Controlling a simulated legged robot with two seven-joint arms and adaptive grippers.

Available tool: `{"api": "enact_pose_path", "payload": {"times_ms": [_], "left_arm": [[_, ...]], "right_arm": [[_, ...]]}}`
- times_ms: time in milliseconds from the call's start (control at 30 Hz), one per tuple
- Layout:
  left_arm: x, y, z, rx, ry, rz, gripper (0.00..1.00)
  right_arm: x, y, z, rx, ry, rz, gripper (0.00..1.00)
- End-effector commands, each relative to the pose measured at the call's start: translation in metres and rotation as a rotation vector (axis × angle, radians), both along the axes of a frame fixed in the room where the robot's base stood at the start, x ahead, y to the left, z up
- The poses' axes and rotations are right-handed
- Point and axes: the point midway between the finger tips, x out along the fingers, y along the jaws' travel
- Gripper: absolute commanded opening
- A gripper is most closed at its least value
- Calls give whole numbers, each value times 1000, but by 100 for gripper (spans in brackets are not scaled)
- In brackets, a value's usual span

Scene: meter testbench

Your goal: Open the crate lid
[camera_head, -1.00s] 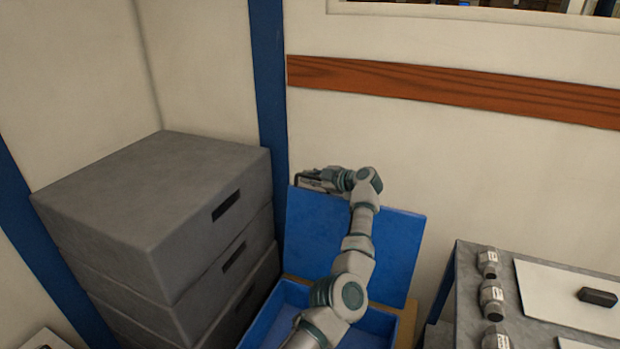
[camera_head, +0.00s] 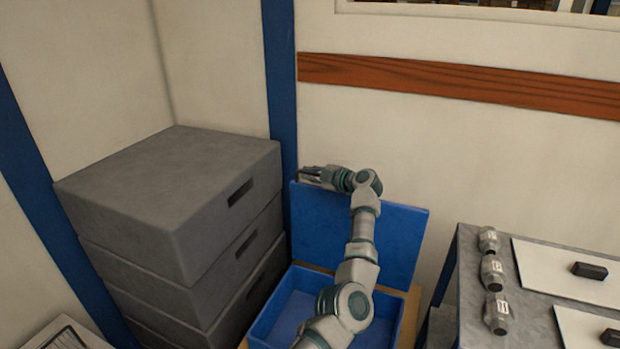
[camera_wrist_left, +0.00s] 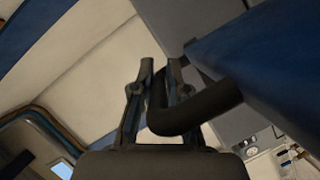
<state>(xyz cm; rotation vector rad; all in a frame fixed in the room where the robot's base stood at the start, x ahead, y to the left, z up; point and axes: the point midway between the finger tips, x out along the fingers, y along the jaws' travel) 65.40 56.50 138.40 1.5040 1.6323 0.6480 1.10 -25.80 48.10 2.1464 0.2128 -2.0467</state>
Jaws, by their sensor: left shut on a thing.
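The blue crate (camera_head: 262,321) stands open at the lower middle of the head view, and its inside shows as empty where my arm does not cover it. Its blue lid (camera_head: 402,238) is raised steeply at the back, near the wall. My left gripper (camera_head: 308,175) is at the lid's upper left edge, with my arm crossing in front of the crate and lid. In the left wrist view the gripper (camera_wrist_left: 162,72) is shut on a black bent handle (camera_wrist_left: 205,108) beside the blue lid (camera_wrist_left: 280,58). My right gripper is out of view.
A stack of grey cases (camera_head: 160,195) stands close on the left of the crate. A grey table (camera_head: 470,285) with several metal fittings (camera_head: 492,272) and white boards (camera_head: 560,265) is on the right. The wall with a wooden strip (camera_head: 450,83) is behind the lid.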

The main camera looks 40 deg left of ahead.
Motion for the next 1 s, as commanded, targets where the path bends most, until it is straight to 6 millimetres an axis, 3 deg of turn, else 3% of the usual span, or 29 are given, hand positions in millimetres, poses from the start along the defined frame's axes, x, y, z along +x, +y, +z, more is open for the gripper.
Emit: {"api": "enact_pose_path", "payload": {"times_ms": [33,67,100,267,333,433,533,1000], "left_arm": [[-2,1,0,-1,-1,6,0],[-3,1,0,-2,-1,6,16],[-3,0,1,-1,0,7,25],[-5,-1,1,-3,-1,7,25],[-5,-2,1,-2,-1,6,25],[-3,-4,0,-2,0,5,25],[-2,-12,1,-3,0,3,25],[-7,-100,22,-5,-3,5,25]], "right_arm": [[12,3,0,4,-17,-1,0],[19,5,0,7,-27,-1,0],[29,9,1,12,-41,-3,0],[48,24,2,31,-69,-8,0],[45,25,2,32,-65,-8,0],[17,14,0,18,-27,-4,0],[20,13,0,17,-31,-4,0],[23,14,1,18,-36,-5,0]]}}
